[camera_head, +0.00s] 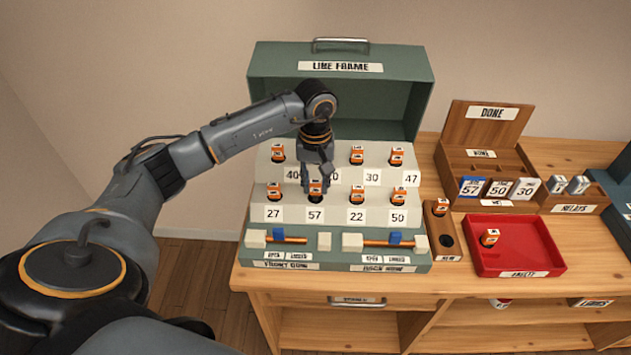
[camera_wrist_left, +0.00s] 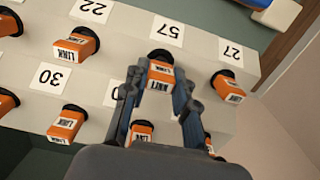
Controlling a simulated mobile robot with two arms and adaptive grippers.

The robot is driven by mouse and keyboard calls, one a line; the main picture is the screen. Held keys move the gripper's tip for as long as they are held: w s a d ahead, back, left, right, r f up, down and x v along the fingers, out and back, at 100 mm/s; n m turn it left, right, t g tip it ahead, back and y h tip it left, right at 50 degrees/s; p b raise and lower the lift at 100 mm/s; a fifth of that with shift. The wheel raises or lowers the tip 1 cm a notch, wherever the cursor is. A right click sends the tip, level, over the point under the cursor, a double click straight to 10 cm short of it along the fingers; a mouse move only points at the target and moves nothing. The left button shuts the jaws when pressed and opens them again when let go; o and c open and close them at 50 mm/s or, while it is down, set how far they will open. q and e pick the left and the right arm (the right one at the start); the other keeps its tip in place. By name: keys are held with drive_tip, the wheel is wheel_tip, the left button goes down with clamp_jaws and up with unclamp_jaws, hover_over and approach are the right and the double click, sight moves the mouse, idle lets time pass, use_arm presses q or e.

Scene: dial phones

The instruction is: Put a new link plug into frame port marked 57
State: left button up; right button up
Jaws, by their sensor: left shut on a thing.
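My left gripper (camera_head: 317,178) is shut on an orange link plug (camera_head: 316,188) at the port above the label 57 (camera_head: 315,215) in the front row of the green line frame (camera_head: 258,130). In the left wrist view the fingers (camera_wrist_left: 158,88) sit on both sides of the orange plug (camera_wrist_left: 160,75), and the dark port rim shows just beyond it. The plug looks at or in the port; how deep it sits I cannot tell. The new-plug holder (camera_head: 432,240) has one plug (camera_head: 440,207) and one empty hole. My right gripper is not in view.
Other orange plugs stand in the neighbouring ports, close to the fingers. The red faulty tray (camera_head: 540,262) holds one plug (camera_head: 489,237). The wooden done box (camera_head: 488,128) has number tags in front. Sliders (camera_head: 325,240) line the frame's front edge.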

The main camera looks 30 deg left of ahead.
use_arm(q)
drive_tip(key=shift+f+b, duration=0.55)
drive_tip(key=shift+f, duration=0.15)
drive_tip(key=o, duration=1.3)
drive_tip(key=shift+r+p, duration=0.55)
drive_tip(key=shift+r, duration=0.4)
drive_tip(key=shift+r+p, duration=1.45)
drive_tip(key=shift+r, duration=1.4)
drive_tip(key=shift+r+p, duration=1)
drive_tip(key=shift+r, duration=1)
